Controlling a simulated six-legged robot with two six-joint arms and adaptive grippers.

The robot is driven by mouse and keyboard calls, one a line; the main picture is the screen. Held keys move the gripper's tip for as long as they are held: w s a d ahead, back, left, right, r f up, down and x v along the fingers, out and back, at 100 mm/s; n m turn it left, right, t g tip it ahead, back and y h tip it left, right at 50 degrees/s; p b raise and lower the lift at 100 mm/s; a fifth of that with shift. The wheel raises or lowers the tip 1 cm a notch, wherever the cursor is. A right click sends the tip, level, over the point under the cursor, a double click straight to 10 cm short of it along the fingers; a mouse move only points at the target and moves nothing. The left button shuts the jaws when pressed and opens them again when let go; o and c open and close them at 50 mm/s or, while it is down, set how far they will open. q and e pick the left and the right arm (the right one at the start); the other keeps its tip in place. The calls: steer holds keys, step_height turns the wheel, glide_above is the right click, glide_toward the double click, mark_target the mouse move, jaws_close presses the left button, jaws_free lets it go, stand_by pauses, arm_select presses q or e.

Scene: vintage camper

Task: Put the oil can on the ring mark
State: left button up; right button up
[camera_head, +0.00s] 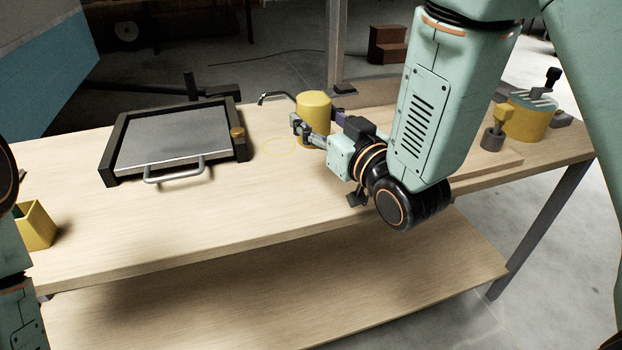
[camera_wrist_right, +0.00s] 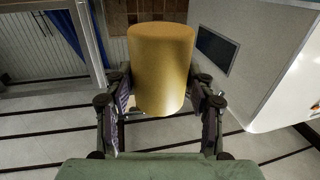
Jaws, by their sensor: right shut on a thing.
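The yellow oil can (camera_head: 314,103) with its dark bent spout is upright near the back edge of the workbench. My right gripper (camera_head: 310,130) is shut on it from the front right. In the right wrist view the can (camera_wrist_right: 161,65) sits between the two fingers of the gripper (camera_wrist_right: 160,105). The ring mark (camera_head: 268,147) is a thin yellow ring on the bench top, just left of the can and gripper. The can's base is partly hidden by the gripper, so I cannot tell whether it touches the bench. My left gripper is out of view.
A dark-framed tray with a grey plate (camera_head: 165,140) and handle lies left of the ring. A yellow bin (camera_head: 36,226) stands at the bench's left end. The bench front is clear.

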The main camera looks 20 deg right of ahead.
steer(key=shift+w+d+f, duration=0.2)
steer(key=shift+d+f, duration=0.1)
steer(key=shift+d, duration=0.2)
steer(key=shift+s+a+f, duration=0.1)
steer(key=shift+s+f, duration=0.05)
steer(key=shift+f, duration=0.2)
step_height(320, 180, down, 8)
steer(key=b, duration=0.2)
steer(key=shift+s+a+b, duration=0.1)
steer(key=shift+b, duration=0.25)
steer(key=shift+f, duration=0.25)
steer(key=shift+w+f, duration=0.2)
steer(key=shift+s+f, duration=0.15)
steer(key=o, duration=1.2)
steer(key=shift+f, duration=0.1)
